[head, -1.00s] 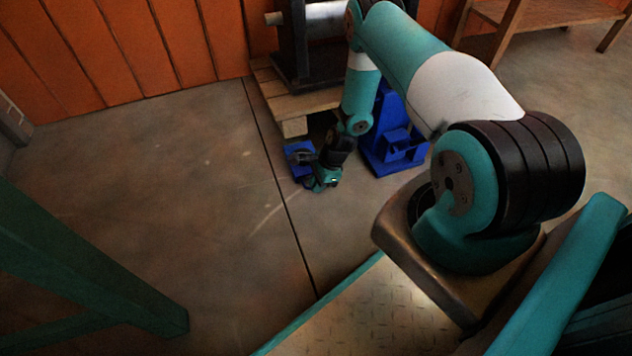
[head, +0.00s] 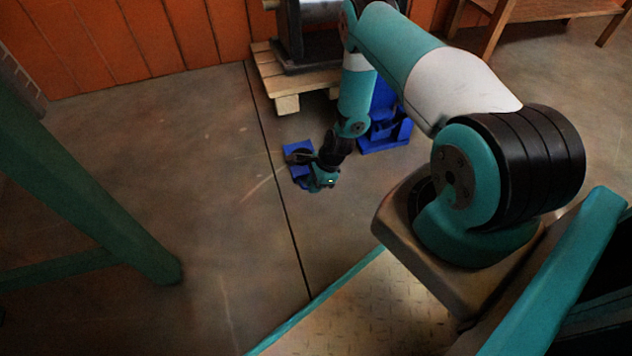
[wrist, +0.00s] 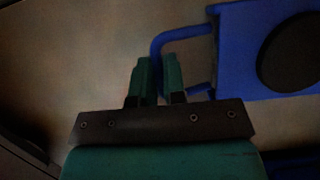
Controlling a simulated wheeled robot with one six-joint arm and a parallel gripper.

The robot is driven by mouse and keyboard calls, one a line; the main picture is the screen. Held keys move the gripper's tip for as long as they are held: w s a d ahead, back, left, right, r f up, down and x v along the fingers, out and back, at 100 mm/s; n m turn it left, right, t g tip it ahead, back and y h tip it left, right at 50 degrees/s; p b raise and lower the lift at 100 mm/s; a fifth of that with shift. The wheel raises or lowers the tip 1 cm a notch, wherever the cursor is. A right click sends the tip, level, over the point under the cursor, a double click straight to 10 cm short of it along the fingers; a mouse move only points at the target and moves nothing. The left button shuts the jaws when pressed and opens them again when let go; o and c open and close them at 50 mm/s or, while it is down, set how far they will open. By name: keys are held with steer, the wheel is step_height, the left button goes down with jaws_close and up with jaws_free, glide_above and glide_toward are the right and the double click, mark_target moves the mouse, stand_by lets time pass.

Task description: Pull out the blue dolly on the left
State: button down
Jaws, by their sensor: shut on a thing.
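The left blue dolly (head: 297,146) lies low on the floor in the head view, partly hidden behind my wrist. In the wrist view the blue dolly (wrist: 240,45) shows at upper right, with a dark round disc on top and a bent blue handle (wrist: 160,42) at its left side. My gripper (head: 304,180) is down at the dolly's near side. In the wrist view its two teal fingers (wrist: 158,78) are at the handle and shut on it. The exact contact between the fingers and the handle is hard to see in the dim light.
A wooden pallet (head: 287,101) bearing a dark machine (head: 310,50) stands behind the dolly. Another blue object (head: 388,138) stands to the right, behind my arm. A green frame leg (head: 90,190) is at left. Floor between it and the dolly is clear.

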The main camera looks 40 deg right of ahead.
steer(key=shift+s+a, duration=0.2)
steer(key=shift+s, duration=0.2)
steer(key=c, duration=1.1)
jaws_free()
steer(key=shift+d, duration=0.15)
steer(key=shift+r, duration=0.1)
steer(key=p+v, duration=0.9)
steer(key=v, duration=0.8)
